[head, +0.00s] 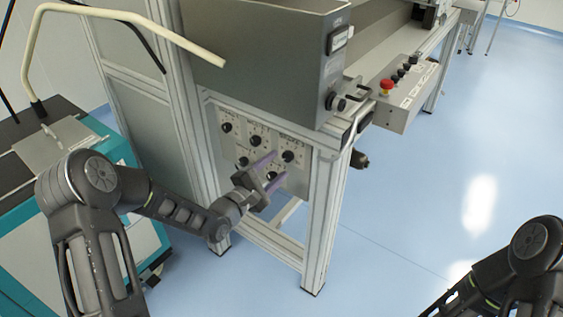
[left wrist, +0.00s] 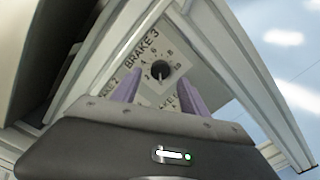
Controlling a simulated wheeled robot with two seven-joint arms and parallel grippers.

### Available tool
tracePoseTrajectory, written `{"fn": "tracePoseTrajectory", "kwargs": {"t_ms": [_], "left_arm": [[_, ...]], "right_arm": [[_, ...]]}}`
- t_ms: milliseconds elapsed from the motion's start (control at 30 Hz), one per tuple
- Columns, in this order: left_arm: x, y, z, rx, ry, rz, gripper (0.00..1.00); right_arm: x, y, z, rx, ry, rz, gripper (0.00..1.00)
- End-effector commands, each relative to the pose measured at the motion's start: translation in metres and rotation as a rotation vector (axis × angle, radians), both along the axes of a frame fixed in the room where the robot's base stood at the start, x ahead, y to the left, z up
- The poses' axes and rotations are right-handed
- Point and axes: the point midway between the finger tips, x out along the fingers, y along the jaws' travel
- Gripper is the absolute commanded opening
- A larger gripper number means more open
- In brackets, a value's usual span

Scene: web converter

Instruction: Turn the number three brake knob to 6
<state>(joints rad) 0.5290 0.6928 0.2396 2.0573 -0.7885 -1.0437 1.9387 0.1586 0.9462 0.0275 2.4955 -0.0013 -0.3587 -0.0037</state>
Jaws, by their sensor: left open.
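The brake 3 knob (left wrist: 161,69) is a round black knob on a grey plate labelled "BRAKE 3" in the left wrist view. It has a number scale around it, and its exact setting is too small to read surely. In the head view it appears to be the upper right knob (head: 289,156) of the panel. My left gripper (head: 272,170) is open, with its purple fingers pointing at the panel. In the left wrist view the fingers (left wrist: 162,90) stand on either side of the knob's line, short of it, with nothing between them. My right gripper is out of view.
Other similar knobs (head: 227,127) sit on the same panel. Metal frame posts (head: 320,215) stand beside it, and a grey cabinet (head: 265,60) overhangs it. A control box with a red button (head: 387,86) juts out at the right. Blue floor (head: 420,190) is clear to the right.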

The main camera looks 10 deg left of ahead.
Motion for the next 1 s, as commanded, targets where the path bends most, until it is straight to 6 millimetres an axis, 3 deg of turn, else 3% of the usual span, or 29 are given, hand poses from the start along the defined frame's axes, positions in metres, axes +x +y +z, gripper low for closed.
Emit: {"fn": "tracePoseTrajectory", "kwargs": {"t_ms": [200,533,1000], "left_arm": [[0.025,-0.011,0.000,0.000,0.000,-0.001,0.52],[0.029,-0.012,0.000,0.000,0.001,0.000,0.52],[0.029,-0.012,0.000,0.000,0.001,0.000,0.14]], "right_arm": [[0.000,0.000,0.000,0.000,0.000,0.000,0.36],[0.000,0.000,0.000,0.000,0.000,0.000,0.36],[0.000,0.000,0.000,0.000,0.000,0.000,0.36]]}}
